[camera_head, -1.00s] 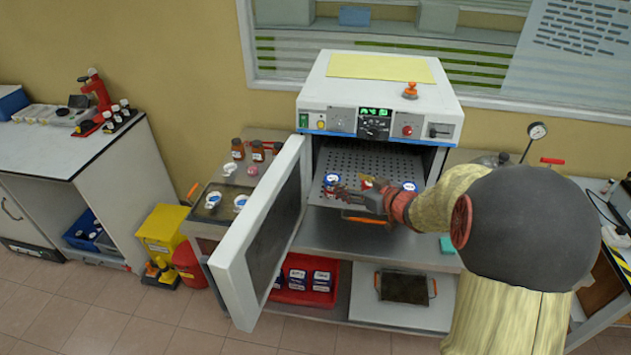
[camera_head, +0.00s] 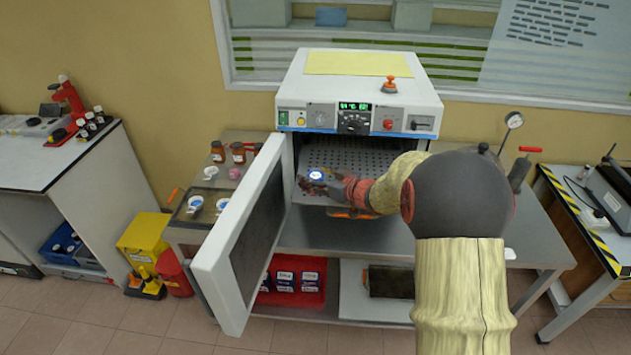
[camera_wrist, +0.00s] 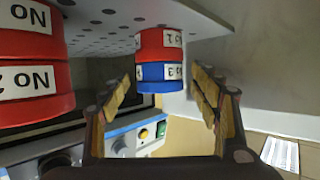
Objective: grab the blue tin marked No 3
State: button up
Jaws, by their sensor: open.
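The blue tin marked No 3 (camera_wrist: 160,77) stands in the oven chamber. The wrist picture is upside down, so this tin sits on top of a red tin marked 1 (camera_wrist: 152,40). In the head view its round blue and white top (camera_head: 316,174) shows on the perforated shelf. My gripper (camera_head: 320,184) reaches into the oven from the right. In the wrist view its open fingers (camera_wrist: 160,88) have one tip on each side of the blue tin. Small gaps show at both sides, and I cannot tell how deep the tin is between them.
Stacked red tins (camera_wrist: 35,85), one marked No 2, stand close on the wrist view's left. The perforated shelf (camera_head: 345,155) carries the tins. The oven door (camera_head: 240,235) hangs open on the left. The control panel (camera_wrist: 110,145) is close to my gripper.

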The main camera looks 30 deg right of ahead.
jog(key=shift+c, duration=0.3)
jog(key=c, duration=1.1)
jog(key=shift+r, duration=0.1)
jog(key=shift+c, duration=0.6)
